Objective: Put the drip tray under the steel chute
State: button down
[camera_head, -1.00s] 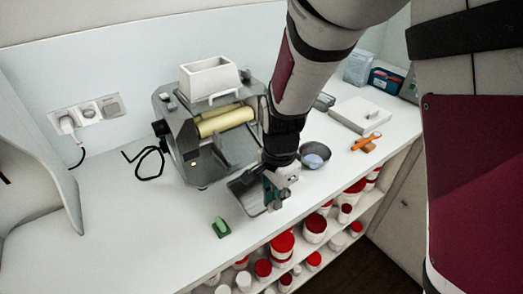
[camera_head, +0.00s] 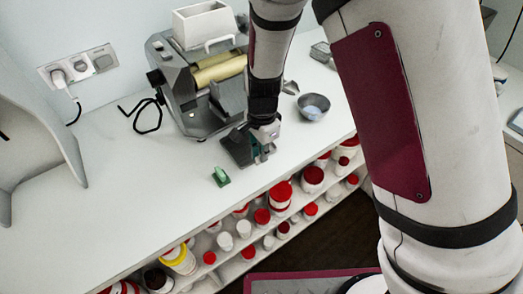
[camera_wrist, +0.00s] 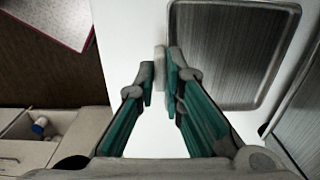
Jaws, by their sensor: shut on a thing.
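The drip tray (camera_head: 235,148) is a shallow dark-grey metal tray at the front right foot of the mill, over the white counter. In the wrist view its brushed, rimmed inside (camera_wrist: 240,55) looks flat and empty. My gripper (camera_head: 264,153) is at the tray's right side; in the wrist view its green-sided fingers (camera_wrist: 160,75) are shut on a pale tab at the tray's edge. The steel chute (camera_head: 231,98) appears as grey sloped metal below the mill's yellowish roller. I cannot tell whether the tray touches the counter.
The grey mill (camera_head: 185,95) carries a white hopper (camera_head: 205,25). A grey bowl (camera_head: 313,106) stands right of my arm. Red-lidded tubs (camera_head: 280,194) fill the shelf below. The left counter is mostly clear.

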jog(key=c, duration=1.7)
grip_release()
jog(key=shift+f, duration=0.1)
notch_tip(320, 180, up, 12)
jog(key=shift+s+d+r, duration=0.1)
jog(key=shift+d+r, duration=0.05)
jog(key=shift+r, duration=0.05)
jog(key=s+d+r+n+t, duration=0.1)
jog(key=s+d+r+n, duration=0.2)
jog(key=s+d+r, duration=0.3)
jog(key=s+d+r+n+t, duration=0.2)
jog(key=s+d+r+n, duration=0.2)
jog(key=s+d+r, duration=0.2)
jog(key=s+d+r+n+t, duration=0.2)
jog(key=s+d+r+n, duration=0.2)
jog(key=s+d+r, duration=0.2)
jog(key=shift+s+r, duration=0.1)
jog(key=shift+s, duration=0.3)
